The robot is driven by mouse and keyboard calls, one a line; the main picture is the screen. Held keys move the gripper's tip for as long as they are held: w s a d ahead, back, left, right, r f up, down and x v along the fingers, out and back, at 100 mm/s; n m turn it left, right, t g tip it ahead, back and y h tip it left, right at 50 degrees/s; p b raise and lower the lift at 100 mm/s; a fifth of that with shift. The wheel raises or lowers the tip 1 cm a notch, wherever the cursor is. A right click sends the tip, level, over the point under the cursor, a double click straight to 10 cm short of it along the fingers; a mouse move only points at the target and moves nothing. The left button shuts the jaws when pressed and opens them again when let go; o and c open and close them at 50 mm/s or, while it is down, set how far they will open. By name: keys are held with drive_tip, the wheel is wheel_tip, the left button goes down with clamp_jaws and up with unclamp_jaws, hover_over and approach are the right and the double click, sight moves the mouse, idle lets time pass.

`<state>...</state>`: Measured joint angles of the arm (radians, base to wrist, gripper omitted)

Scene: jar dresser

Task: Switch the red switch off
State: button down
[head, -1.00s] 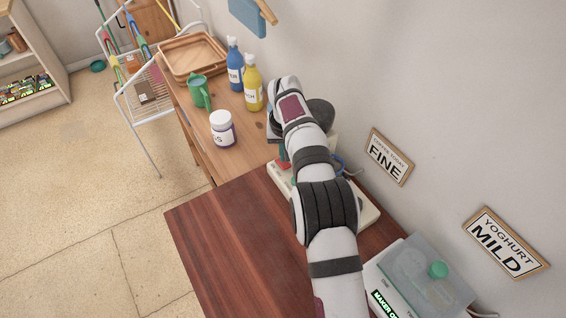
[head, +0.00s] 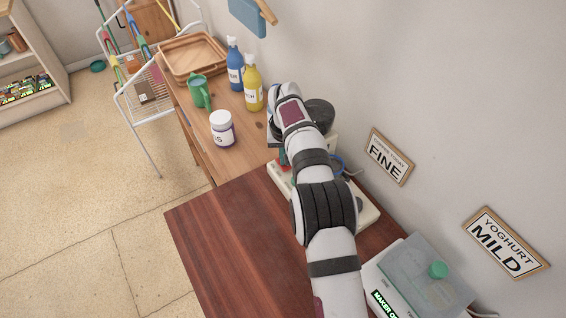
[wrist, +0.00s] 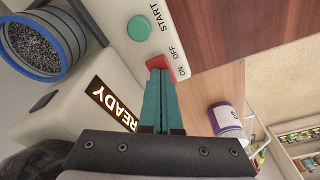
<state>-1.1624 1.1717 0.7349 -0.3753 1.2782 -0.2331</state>
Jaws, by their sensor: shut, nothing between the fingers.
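The red switch (wrist: 163,64) sits on the white machine (wrist: 110,15), beside the printed words ON and OFF. My gripper (wrist: 159,82) is shut and empty, its teal fingers together. Its fingertips are at the switch and overlap it in the wrist view; I cannot tell if they touch it. The fingers hide part of the switch, so its position is unclear. In the head view my arm covers much of the machine (head: 366,212) and hides the fingertips.
A green START button (wrist: 139,28) is close to the switch, and a READY display (wrist: 113,103) is nearby. A white jar (head: 222,129) stands on the lighter dresser. A lidded box (head: 425,275) is at right. The dark wooden top (head: 225,235) is clear at left.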

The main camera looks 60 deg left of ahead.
drive_tip(key=shift+f, duration=0.1)
drive_tip(key=shift+r, duration=3.5)
